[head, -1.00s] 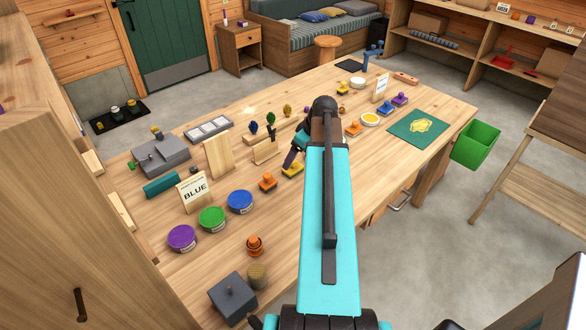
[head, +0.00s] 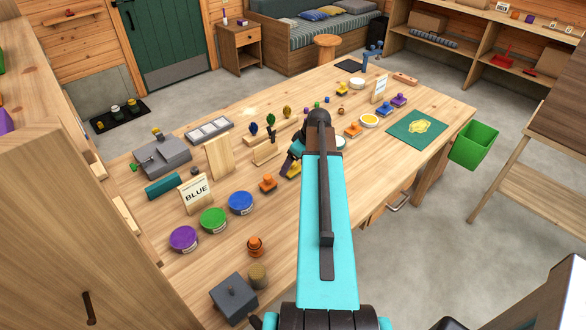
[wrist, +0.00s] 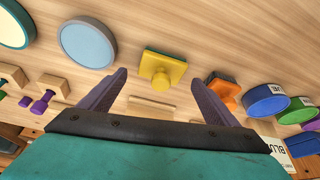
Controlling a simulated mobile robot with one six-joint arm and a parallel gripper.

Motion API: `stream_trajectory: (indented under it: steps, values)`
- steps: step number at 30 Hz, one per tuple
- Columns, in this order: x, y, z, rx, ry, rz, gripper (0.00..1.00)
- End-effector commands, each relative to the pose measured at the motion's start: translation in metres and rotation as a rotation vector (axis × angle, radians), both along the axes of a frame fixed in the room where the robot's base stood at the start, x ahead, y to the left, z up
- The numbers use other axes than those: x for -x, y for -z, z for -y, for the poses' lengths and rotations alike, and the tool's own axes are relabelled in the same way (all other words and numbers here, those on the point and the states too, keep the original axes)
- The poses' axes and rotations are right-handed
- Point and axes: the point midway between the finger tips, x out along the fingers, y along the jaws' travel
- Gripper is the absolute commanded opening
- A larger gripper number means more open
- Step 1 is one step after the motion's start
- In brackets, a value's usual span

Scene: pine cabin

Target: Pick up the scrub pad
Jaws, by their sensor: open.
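A yellow square pad with a round yellow knob and a green edge (wrist: 160,68) lies on the wooden table; I take it for the scrub pad. In the wrist view it sits between and slightly beyond my gripper's two purple fingers (wrist: 161,82), touching neither. My gripper is open and empty. In the head view the pad (head: 294,170) shows just left of my teal arm, with part of my gripper (head: 296,152) close above it. The arm hides much of the gripper there.
An orange knobbed block (head: 268,183) stands close left of the pad. Blue (head: 240,202), green (head: 212,220) and purple (head: 183,238) tins stand nearer the front, beside a BLUE sign (head: 197,191). A wooden rack (head: 266,150) is behind. A green bin (head: 475,146) is off the table's right side.

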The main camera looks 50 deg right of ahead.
Motion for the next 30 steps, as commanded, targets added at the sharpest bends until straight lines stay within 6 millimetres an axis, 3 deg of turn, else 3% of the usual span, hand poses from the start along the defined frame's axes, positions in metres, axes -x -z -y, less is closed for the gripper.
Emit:
stream_trajectory:
  steps: [7,23,30]
  values:
    - [-0.0042,0.0099,-0.0005,0.0,0.0,0.0,0.83]
    - [-0.0043,0.0101,-0.0007,0.001,-0.001,0.0,0.83]
    - [-0.0044,0.01,-0.0009,0.0,-0.001,0.0,0.44]
